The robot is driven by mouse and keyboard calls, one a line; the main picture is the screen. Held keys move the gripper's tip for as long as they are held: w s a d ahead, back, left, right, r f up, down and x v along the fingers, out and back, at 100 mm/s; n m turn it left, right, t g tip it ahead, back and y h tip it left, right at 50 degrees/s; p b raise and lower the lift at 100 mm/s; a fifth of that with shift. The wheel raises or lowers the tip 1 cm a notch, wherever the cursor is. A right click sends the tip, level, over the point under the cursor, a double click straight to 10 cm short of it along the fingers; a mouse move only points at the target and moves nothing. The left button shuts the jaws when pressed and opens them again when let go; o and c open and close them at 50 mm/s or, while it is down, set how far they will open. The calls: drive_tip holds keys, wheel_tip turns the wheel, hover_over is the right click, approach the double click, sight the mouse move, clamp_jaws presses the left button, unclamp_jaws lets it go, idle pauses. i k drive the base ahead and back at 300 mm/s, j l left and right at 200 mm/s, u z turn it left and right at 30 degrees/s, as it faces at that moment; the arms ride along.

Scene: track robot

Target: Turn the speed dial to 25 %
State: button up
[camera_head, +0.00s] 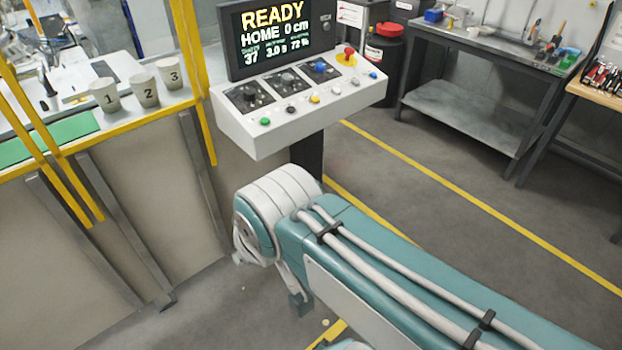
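A white control panel (235,122) stands on a dark post beyond my arm, with a screen (270,38) above it. The screen reads READY, HOME 0 cm, then 37, 3.0 s and 72 %. Three dials sit on dark plates along the panel: a left one (249,95), a middle one (287,79) and a right one with a blue knob (320,66). Their labels are too small to read, so I cannot tell by label which is the speed dial. My teal and white arm reaches up to below the panel, apart from the dials. My gripper is not in view.
A red button on a yellow base (347,55) and several small coloured buttons sit on the panel. Left are yellow posts (190,45) and a bench with numbered cups (145,91). A metal workbench (490,45) is at the back right. The floor between is open.

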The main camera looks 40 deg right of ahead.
sight(320, 67)
drive_tip(key=z, duration=1.3)
drive_tip(key=i+l, duration=0.1)
drive_tip(key=i, duration=0.5)
drive_tip(key=i+u, duration=0.1)
drive_tip(key=i, duration=0.55)
